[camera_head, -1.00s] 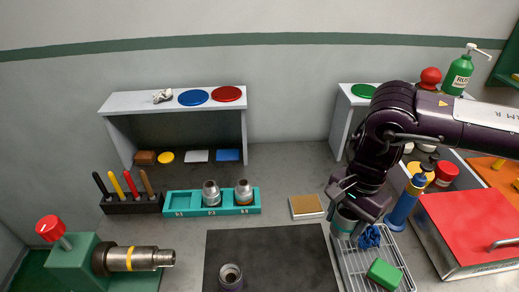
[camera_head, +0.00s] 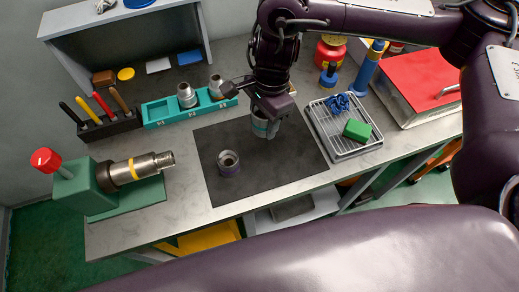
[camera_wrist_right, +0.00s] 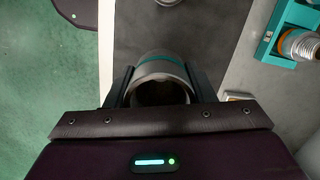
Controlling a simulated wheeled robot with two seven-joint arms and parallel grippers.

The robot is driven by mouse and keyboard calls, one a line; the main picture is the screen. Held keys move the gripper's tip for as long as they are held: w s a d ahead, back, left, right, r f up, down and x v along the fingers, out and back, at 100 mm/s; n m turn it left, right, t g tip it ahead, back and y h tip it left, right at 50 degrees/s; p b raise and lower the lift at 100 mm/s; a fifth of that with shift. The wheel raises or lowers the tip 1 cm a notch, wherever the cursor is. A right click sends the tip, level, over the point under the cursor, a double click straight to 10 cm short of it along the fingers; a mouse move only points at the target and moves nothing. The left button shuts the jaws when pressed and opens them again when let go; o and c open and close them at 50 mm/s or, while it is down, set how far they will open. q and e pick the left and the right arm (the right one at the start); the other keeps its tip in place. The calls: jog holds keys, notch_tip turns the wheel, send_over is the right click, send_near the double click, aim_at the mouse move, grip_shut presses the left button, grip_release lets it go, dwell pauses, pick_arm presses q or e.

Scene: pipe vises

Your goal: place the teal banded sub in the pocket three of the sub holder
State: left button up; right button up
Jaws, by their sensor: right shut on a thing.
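The teal banded sub (camera_head: 263,125) is a grey metal cylinder held upright between the fingers of my right gripper (camera_head: 270,113), above the dark mat. In the right wrist view my right gripper (camera_wrist_right: 160,90) is shut around the sub (camera_wrist_right: 161,66), with the teal band showing near its far rim. The teal sub holder (camera_head: 158,112) stands left of my right gripper. Its left pocket is empty; two metal subs (camera_head: 186,95) (camera_head: 215,88) stand in the middle and right pockets. Its pocket marks are too small to read surely. My left gripper is not in view.
A sub with a purple band (camera_head: 229,163) stands on the dark mat (camera_head: 215,140). A wire rack (camera_head: 330,140) with a green block (camera_head: 357,130) lies to the right. A green vise (camera_head: 90,185) holding a pipe and a tool block (camera_head: 110,125) are at left.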

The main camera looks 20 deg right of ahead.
notch_tip(320, 180, down, 4)
send_over(260, 158)
notch_tip(260, 158, down, 6)
jog(key=shift+d+f+b, duration=0.15)
jog(key=shift+b, duration=0.25)
notch_tip(260, 158, down, 3)
jog(key=shift+f+b, duration=0.2)
jog(key=shift+b, duration=0.1)
jog(key=shift+f, duration=0.4)
jog(key=o, duration=0.7)
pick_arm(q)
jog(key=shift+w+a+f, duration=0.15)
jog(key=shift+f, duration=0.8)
pick_arm(e)
jog(key=o, duration=0.5)
jog(key=shift+c, duration=0.2)
